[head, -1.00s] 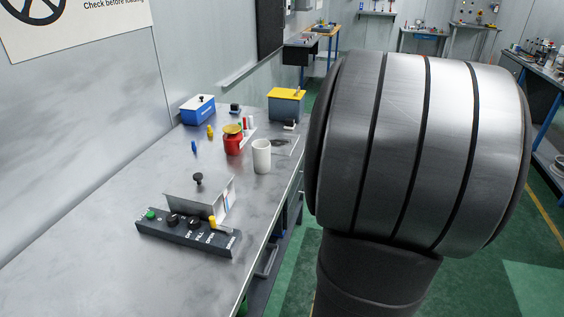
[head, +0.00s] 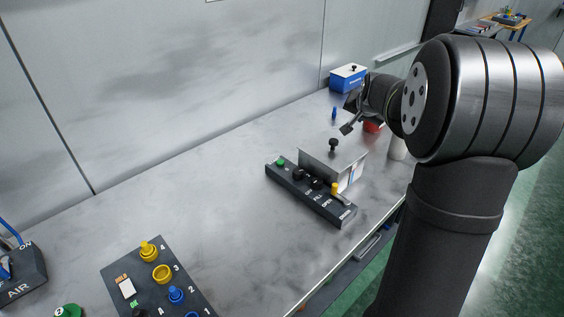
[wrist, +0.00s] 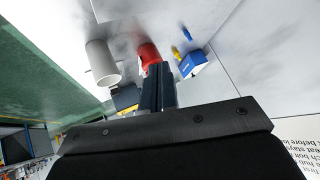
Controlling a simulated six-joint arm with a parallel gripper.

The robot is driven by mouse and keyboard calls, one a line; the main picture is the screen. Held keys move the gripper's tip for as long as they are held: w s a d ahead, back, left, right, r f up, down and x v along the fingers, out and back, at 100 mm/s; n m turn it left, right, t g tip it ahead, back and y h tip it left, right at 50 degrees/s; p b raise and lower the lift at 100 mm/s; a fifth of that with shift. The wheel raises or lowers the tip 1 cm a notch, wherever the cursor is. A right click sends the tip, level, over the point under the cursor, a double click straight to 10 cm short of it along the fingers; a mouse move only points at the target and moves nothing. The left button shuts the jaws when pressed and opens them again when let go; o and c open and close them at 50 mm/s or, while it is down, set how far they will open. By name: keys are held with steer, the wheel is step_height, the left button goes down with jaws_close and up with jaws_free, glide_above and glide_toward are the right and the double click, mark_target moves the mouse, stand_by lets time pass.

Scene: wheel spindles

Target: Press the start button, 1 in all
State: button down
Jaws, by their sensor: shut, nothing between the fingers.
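A long dark control panel (head: 312,194) lies on the grey bench, with a green button (head: 280,162) at its left end. Black knobs and a yellow-tipped lever sit further along it. The small lettering by the green button is not readable, so I cannot tell if it marks start. My gripper (head: 347,128) is shut and empty, above the bench beyond the panel, apart from the button. In the wrist view its fingers (wrist: 158,72) are together, with a red container (wrist: 148,54) ahead; the panel is not seen there.
A metal box (head: 330,165) with a black knob stands behind the panel. A second panel (head: 185,303) with yellow and blue buttons is nearer, and a green knob (head: 68,311) is at the lower left. A blue box (head: 348,78) and white cup (head: 398,149) stand farther back.

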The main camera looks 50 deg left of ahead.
mark_target(281, 163)
steer(key=s+a+f+g, duration=0.1)
steer(key=s+a+f, duration=0.1)
steer(key=s+a, duration=0.6)
steer(key=s+a+f+g+y, duration=0.1)
steer(key=s+a+f+g, duration=0.1)
steer(key=s+a, duration=0.6)
steer(key=shift+a+f+n+g, duration=0.3)
steer(key=shift+f, duration=0.45)
steer(key=shift+s+f, duration=0.1)
steer(key=shift+f, duration=4.3)
steer(key=shift+f, duration=0.1)
steer(key=shift+f, duration=0.35)
steer(key=shift+f, duration=0.4)
steer(key=shift+r, duration=0.85)
